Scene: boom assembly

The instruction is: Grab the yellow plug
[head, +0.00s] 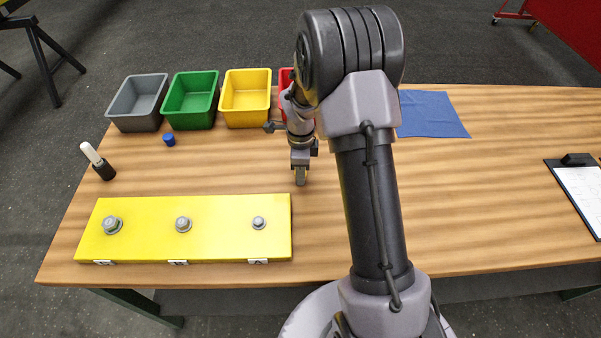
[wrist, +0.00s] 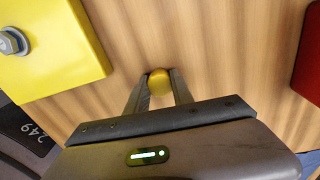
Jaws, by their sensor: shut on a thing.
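The yellow plug (wrist: 159,82) shows in the wrist view as a small rounded yellow piece between the two fingertips. My gripper (wrist: 158,86) is shut on it, with one finger against each side. In the head view my gripper (head: 300,178) points down over the wooden table, just right of the far right corner of the yellow board. The plug cannot be made out in the head view. Whether it touches the table is not clear.
The yellow board (head: 150,228) carries several grey bolts. Grey (head: 137,122), green (head: 190,120), yellow (head: 246,117) and red (head: 284,76) bins stand at the back. A blue cap (head: 169,140), a black-and-white marker (head: 104,171) and a blue cloth (head: 430,115) lie on the table (head: 500,220).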

